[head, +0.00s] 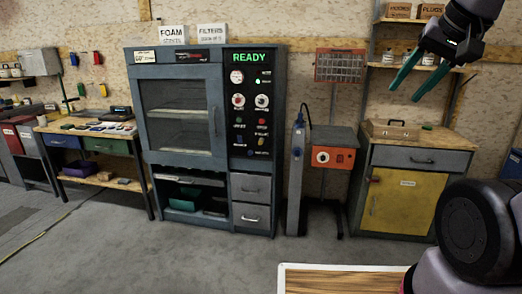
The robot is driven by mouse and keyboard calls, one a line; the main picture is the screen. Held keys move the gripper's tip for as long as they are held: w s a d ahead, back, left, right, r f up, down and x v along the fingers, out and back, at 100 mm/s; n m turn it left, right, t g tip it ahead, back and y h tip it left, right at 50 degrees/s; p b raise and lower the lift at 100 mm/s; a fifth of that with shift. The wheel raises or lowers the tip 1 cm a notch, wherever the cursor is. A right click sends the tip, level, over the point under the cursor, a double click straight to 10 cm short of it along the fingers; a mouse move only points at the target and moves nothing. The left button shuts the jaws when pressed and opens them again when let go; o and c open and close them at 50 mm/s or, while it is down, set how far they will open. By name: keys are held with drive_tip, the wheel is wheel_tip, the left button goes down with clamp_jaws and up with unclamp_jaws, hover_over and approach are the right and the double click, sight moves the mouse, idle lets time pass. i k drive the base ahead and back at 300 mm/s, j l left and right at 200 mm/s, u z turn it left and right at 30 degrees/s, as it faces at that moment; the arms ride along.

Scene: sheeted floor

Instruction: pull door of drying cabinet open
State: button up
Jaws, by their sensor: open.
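The drying cabinet (204,140) is a tall blue-grey unit against the back wall, left of centre in the head view. Its door (180,118) has a dark glass window with shelves behind it and looks shut. A vertical handle (215,122) sits on the door's right edge. A black control panel (252,105) with a green READY sign, dials and coloured buttons is right of the door. My gripper (403,82) is at the upper right, its two teal fingers apart and empty. It is well away from the cabinet door and nearer the camera.
Floor in front of the cabinet is clear. A grey cylinder (297,178) and an orange box on a stand (333,157) stand right of it, then a yellow-door cupboard (400,203). A workbench (90,129) is on the left. A white-edged surface (345,267) is at the bottom.

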sight(213, 73)
drive_tip(key=i+j+u, duration=0.15)
drive_tip(key=i+u, duration=0.25)
drive_tip(key=i, duration=0.25)
drive_tip(key=i+u, duration=0.35)
drive_tip(key=i, duration=0.3)
drive_tip(key=i+j+z, duration=0.2)
drive_tip(key=i+j, duration=0.35)
drive_tip(key=i+j+z, duration=0.2)
drive_tip(key=i+j, duration=0.35)
drive_tip(key=j, duration=0.2)
